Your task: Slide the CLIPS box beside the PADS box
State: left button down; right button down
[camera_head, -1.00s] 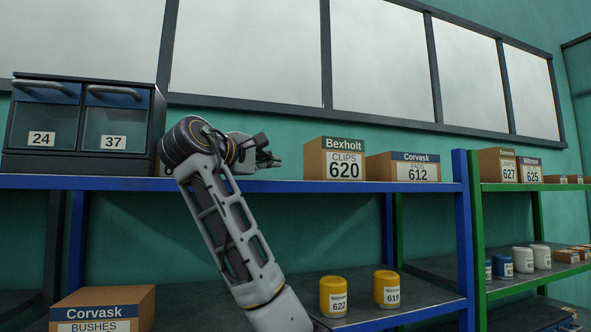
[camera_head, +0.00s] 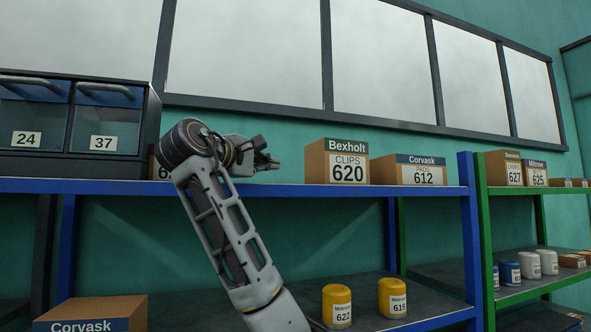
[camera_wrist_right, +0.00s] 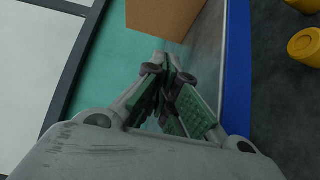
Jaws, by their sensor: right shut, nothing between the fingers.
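The CLIPS box (camera_head: 336,165), brown with a green Bexholt band and number 620, stands on the blue shelf's upper board. The PADS box (camera_head: 410,170), lower, with a blue Corvask band and number 612, stands just right of it; any small gap between them cannot be judged. My right gripper (camera_head: 270,162) is shut and empty above the board, left of the CLIPS box and apart from it. In the right wrist view, its fingers (camera_wrist_right: 172,95) meet, pointing toward a brown box face (camera_wrist_right: 160,15), apparently the CLIPS box. My left gripper is not in view.
Drawers 24 and 37 (camera_head: 75,115) stand at the shelf's left, with a partly hidden box beside them behind my right arm. Yellow jars 622 (camera_head: 337,305) and 619 (camera_head: 392,298) stand on the lower board. A green shelf (camera_head: 483,225) adjoins at right.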

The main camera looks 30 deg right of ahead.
jog(key=shift+p+x, duration=0.35)
jog(key=shift+x, duration=0.75)
jog(key=p, duration=0.3)
send_near(308, 171)
jog(key=w, duration=0.3)
jog(key=d, duration=0.3)
jog(key=shift+s+d+p, duration=0.2)
jog(key=shift+p, duration=0.1)
jog(key=shift+s+d, duration=0.15)
jog(key=shift+d, duration=0.35)
jog(key=shift+f, duration=0.1)
